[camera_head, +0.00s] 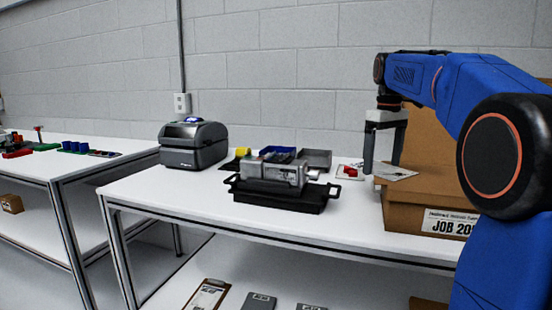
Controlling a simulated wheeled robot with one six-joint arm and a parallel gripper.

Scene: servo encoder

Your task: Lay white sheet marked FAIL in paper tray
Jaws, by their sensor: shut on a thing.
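My gripper (382,165) points down at the left edge of the cardboard box, its fingers around a thin white sheet (398,172). The sheet lies roughly flat, at the level of the box's upper edge. Its marking is too small to read, so I cannot tell if it says FAIL. Another pale sheet or card (350,173) with a red object on it lies on the table left of the gripper. I cannot tell which container is the paper tray. A grey open bin (318,158) stands at the back of the table.
The cardboard box (405,212) marked JOB stands at the table's right. A black handled tray (278,202) bears a grey metal device (270,172). A printer (193,145) stands at the back left. Clear white tabletop (345,215) lies between tray and box.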

